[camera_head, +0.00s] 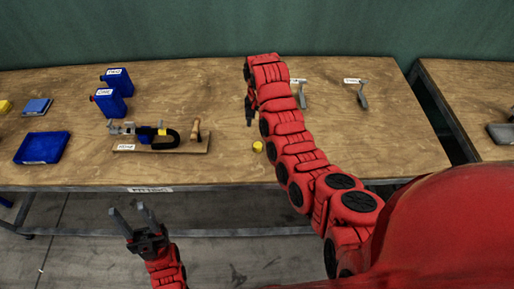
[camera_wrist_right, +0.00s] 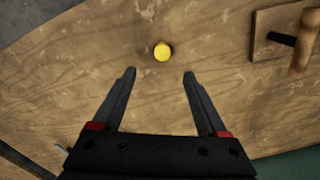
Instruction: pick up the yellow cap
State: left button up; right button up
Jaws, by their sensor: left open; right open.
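The small yellow cap (camera_head: 257,146) lies on the wooden table, near the front edge in the head view. In the right wrist view the yellow cap (camera_wrist_right: 162,52) shows ahead of the fingertips, roughly centred between them. My right gripper (camera_wrist_right: 159,74) is open and empty above the table; in the head view the right gripper (camera_head: 249,118) is partly hidden by its own arm. My left gripper (camera_head: 134,217) is open and empty, in front of the table's front edge.
A board with a clamp press (camera_head: 160,140) and wooden handle stands left of the cap. Blue bottles (camera_head: 110,102), a blue tray (camera_head: 42,147) and labelled tools (camera_head: 362,94) are on the wooden table (camera_head: 220,172). The surface around the cap is clear.

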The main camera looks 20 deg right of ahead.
jog(key=b, duration=0.5)
send_over(258, 144)
jog(key=f, duration=0.7)
jog(key=shift+s+d, duration=0.1)
jog(key=shift+s, duration=0.1)
jog(key=shift+f+b, duration=0.45)
jog(key=shift+f, duration=0.3)
jog(key=f+p, duration=0.2)
jog(key=f, duration=0.2)
jog(key=shift+a+f, duration=0.15)
jog(key=shift+a, duration=0.05)
jog(key=shift+w+f, duration=0.15)
jog(key=shift+f, duration=0.05)
grip_shut()
